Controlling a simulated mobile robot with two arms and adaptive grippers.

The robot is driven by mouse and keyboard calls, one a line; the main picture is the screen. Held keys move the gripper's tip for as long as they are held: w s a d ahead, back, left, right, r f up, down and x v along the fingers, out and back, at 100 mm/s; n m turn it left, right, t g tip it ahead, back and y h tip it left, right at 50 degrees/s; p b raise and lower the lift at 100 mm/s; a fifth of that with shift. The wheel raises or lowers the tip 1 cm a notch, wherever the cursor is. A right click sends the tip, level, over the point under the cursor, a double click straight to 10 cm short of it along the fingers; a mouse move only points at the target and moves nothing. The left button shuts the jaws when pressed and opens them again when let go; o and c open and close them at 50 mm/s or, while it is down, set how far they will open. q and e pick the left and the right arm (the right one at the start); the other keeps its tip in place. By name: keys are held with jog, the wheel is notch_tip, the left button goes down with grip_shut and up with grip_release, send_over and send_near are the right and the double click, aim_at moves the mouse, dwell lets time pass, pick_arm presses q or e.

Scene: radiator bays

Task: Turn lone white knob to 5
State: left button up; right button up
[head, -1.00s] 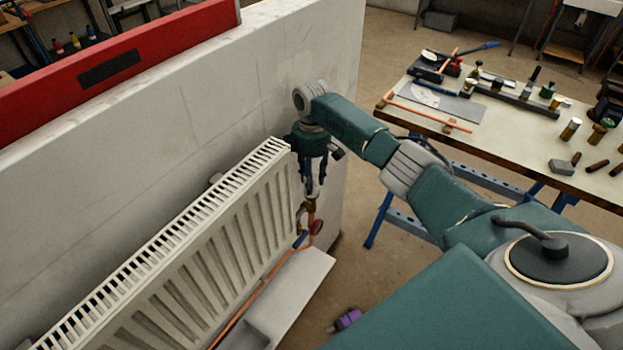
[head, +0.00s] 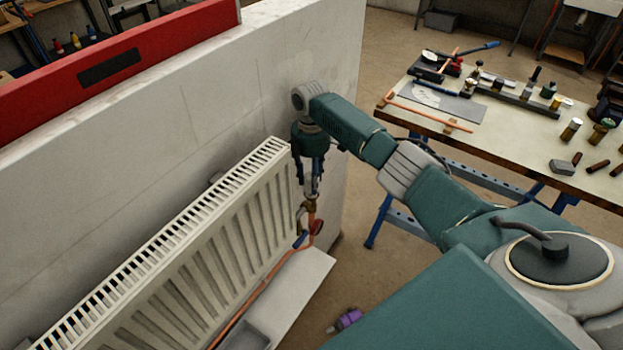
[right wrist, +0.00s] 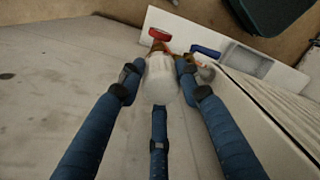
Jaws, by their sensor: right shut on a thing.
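The white knob (right wrist: 162,80) sits between the blue fingers of my right gripper in the right wrist view. The fingers press in around its sides. No number marks are readable on it. In the head view my right gripper (head: 311,178) points down beside the radiator's near right end, and only a small pale part of the knob (head: 313,186) shows between the fingers. A brass valve and copper pipe (head: 311,209) are below it. My left gripper is not in view.
The white radiator (head: 215,235) stands against the pale wall (head: 130,180). A red handle (right wrist: 160,35) and a blue handle (right wrist: 205,51) lie below the knob. A workbench (head: 520,130) with tools stands at the right. A purple thing (head: 348,319) is low in the picture.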

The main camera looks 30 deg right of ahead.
jog(key=shift+r, duration=0.1)
jog(key=o, duration=1.2)
jog(key=r, duration=1.2)
jog(key=shift+w+d, duration=0.1)
jog(key=shift+w, duration=0.1)
jog(key=shift+f, duration=0.1)
